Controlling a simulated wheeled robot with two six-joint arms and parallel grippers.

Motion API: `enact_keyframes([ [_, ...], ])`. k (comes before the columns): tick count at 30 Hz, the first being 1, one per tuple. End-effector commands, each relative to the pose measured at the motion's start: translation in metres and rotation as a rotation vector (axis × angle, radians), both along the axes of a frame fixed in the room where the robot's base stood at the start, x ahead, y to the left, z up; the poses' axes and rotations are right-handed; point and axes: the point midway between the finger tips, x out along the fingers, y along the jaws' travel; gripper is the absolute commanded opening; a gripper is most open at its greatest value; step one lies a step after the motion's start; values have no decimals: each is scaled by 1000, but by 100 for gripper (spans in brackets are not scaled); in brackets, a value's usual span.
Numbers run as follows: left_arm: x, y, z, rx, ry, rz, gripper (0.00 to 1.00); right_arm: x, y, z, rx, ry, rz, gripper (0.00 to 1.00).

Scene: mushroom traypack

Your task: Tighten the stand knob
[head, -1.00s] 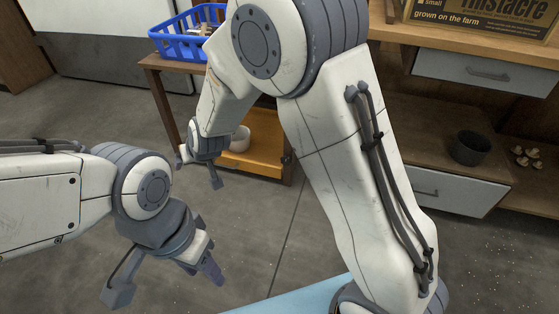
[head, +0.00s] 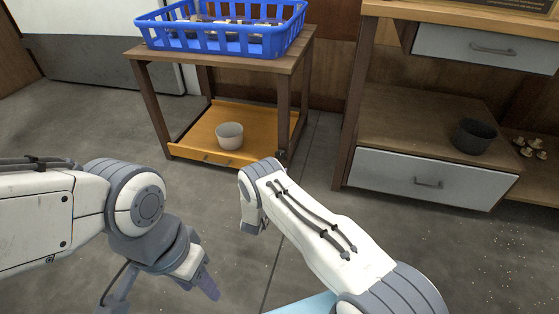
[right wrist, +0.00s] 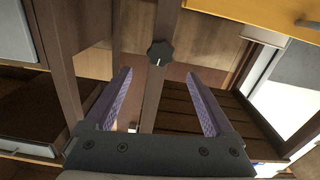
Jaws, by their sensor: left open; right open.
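The stand knob (right wrist: 160,53) is black and lobed with a white mark, on a brown upright post in the right wrist view. My right gripper (right wrist: 158,88) is open and empty; the knob shows between and beyond its two fingers, apart from them. In the head view, the small wooden stand (head: 139,85) is at the back left, with a small dark spot on its front right leg that may be the knob. My right gripper is hidden behind my arm there. My left gripper (head: 158,298) is open and empty at the lower left, over the floor.
A blue basket (head: 215,40) stands on the stand's top. A white pot (head: 229,136) sits on its orange lower shelf (head: 190,148). A wooden cabinet with grey drawers (head: 425,180) is at right, holding a dark pot (head: 474,136) and several mushrooms (head: 530,147). The floor between is clear.

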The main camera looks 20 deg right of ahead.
Motion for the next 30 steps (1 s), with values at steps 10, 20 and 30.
enact_keyframes([
  [10, 0, 0, -45, 0, 0, 0, 50, 54, -36, -5, 2, -3, 0, 88],
  [20, 0, 0, -58, 0, 0, 0, 50, 77, -52, 0, 1, 1, 2, 88],
  [30, 0, 0, -58, 0, 0, 0, 50, 77, -52, 1, 1, 2, 3, 50],
])
